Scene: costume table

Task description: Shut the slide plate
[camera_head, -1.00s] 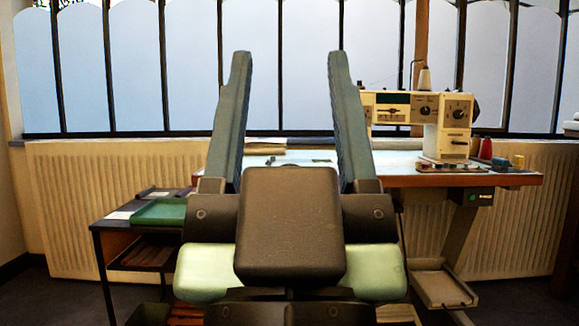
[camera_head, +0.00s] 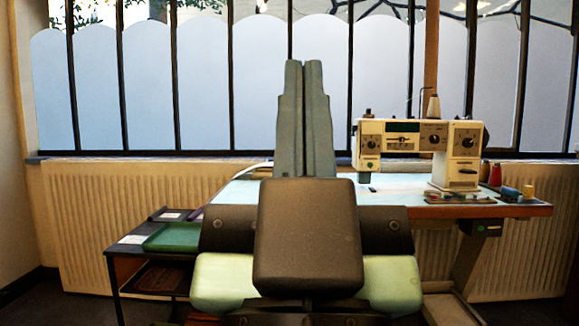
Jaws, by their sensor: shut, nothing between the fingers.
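My gripper (camera_head: 304,64) points away from me in the middle of the head view, its two long grey fingers pressed together with nothing between them. A cream sewing machine (camera_head: 402,140) stands to the right of the fingers, on a pale blue table top (camera_head: 405,188). Its needle end is just right of my fingers. A small dark mark shows on the table top below the needle end. The slide plate is too small to make out, and I cannot tell how far open it is. My fingers and wrist hide part of the table's left and middle.
A dark side table (camera_head: 128,250) with a green tray (camera_head: 173,237) stands at the left. A red thread spool (camera_head: 495,175) and other small spools sit at the table's right end. A radiator (camera_head: 85,205) and tall windows are behind.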

